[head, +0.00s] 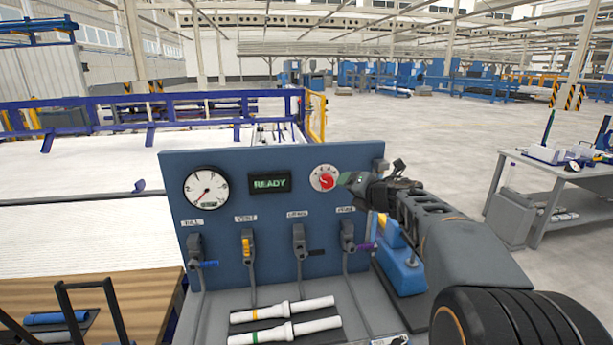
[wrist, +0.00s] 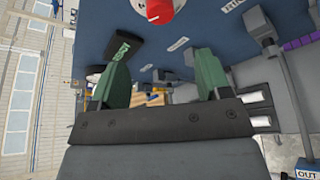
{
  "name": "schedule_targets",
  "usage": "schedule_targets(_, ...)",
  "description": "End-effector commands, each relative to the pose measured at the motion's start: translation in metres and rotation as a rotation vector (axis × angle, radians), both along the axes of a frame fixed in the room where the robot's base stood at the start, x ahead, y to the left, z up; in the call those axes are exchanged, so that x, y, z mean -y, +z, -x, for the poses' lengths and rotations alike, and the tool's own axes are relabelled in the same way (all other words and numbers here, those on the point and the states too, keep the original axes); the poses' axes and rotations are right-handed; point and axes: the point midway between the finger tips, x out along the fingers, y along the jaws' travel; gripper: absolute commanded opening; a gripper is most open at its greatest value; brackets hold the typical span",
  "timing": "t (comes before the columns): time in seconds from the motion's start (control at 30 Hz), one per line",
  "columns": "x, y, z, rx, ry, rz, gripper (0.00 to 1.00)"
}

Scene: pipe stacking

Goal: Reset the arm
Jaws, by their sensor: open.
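My arm reaches in from the right in the head view. My gripper (head: 352,180) is in front of the upper right of the blue control panel (head: 285,240), close to the red knob (head: 326,182). In the wrist view the two green fingers of my gripper (wrist: 163,72) stand wide apart with nothing held between them. The red knob also shows at the top of the wrist view (wrist: 158,11), beyond the fingertips. I cannot tell the exact gap between fingers and panel.
The panel carries a dial gauge (head: 206,188), a display (head: 270,183) reading READY and a row of levers, including a yellow one (head: 247,247). Two white pipes (head: 284,330) lie on the ledge below. A grey table (head: 560,180) stands at right, with open floor behind.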

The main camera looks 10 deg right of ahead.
Motion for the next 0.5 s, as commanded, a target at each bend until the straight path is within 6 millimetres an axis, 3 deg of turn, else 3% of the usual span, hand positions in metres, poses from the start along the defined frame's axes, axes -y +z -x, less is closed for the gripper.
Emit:
schedule_targets(0.13,0.02,0.0,-0.005,-0.007,-0.156,-0.121,0.71)
schedule_targets(0.27,0.062,-0.022,0.004,-0.038,-0.51,-0.446,0.71)
schedule_targets(0.4,0.086,-0.06,0.055,-0.091,-0.958,-0.884,0.71)
schedule_targets(0.5,0.078,-0.096,0.107,-0.171,-1.258,-1.168,0.71)
